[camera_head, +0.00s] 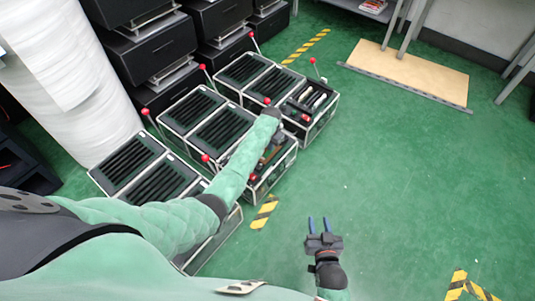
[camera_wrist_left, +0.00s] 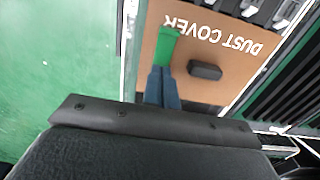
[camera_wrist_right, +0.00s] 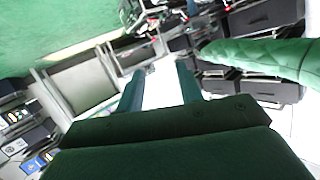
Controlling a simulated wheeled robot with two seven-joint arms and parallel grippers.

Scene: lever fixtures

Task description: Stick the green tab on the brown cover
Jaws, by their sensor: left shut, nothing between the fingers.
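The brown cover (camera_wrist_left: 195,52) fills the top middle of the left wrist view, marked DUST COVER in upside-down white letters. The green tab (camera_wrist_left: 166,45) appears flat against it, beside the end of the lettering. My left gripper (camera_wrist_left: 162,72) is shut, with its blue fingertips just below the tab's near end. I cannot tell whether they touch it. In the head view, my left arm hides most of the cover and the tab. My right gripper (camera_head: 318,222) is open and empty over the green floor, and its spread fingers also show in the right wrist view (camera_wrist_right: 158,85).
A black block (camera_wrist_left: 205,71) sits on the cover, right of the fingertips. Several slotted lever boxes (camera_head: 190,110) with red-knobbed levers stand in rows. A wooden board (camera_head: 410,70) lies at the back right. The floor (camera_head: 400,180) on the right is clear.

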